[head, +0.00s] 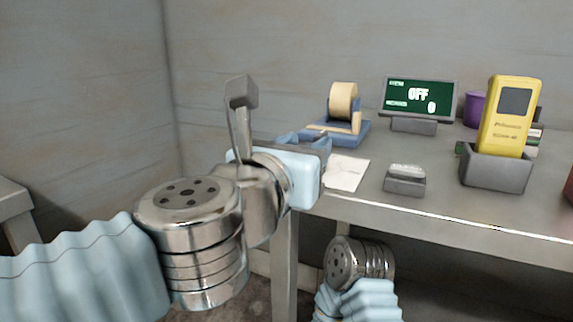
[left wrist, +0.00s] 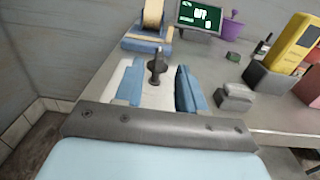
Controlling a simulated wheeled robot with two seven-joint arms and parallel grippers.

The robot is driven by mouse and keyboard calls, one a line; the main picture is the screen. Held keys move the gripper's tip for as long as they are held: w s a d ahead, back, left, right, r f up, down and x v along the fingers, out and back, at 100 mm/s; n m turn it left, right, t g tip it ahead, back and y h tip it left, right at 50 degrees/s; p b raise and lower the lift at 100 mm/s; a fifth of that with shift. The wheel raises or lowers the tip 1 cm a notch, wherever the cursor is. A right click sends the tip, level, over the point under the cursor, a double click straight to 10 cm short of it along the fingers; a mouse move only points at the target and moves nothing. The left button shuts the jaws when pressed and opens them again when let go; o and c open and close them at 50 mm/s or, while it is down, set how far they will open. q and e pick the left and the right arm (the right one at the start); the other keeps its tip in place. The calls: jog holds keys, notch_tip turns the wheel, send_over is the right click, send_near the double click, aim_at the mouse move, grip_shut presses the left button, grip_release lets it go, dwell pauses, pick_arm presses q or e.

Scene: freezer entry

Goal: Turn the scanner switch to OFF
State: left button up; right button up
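A yellow hand-held scanner (head: 507,115) with a dark screen stands upright in a grey holder (head: 493,172) on the table; it also shows in the left wrist view (left wrist: 294,42). I cannot make out a labelled scanner switch. My left gripper (head: 307,140) is at the table's left part, left of the scanner. In the left wrist view its blue fingers (left wrist: 158,82) are open, with a dark upright knob-like piece (left wrist: 157,68) seen between them, apart from both. Of my right arm only the wrist shows, below the table edge.
A tape dispenser (head: 343,108) stands at the back left of the table (head: 450,212). White paper (head: 346,173) and a small grey block (head: 405,181) lie in front. A purple cup (head: 474,109) stands behind the scanner. A wall rises behind the table.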

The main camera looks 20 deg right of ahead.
pick_arm(q)
jog(key=v, duration=0.6)
jog(key=shift+s, duration=0.2)
jog(key=shift+a, duration=0.15)
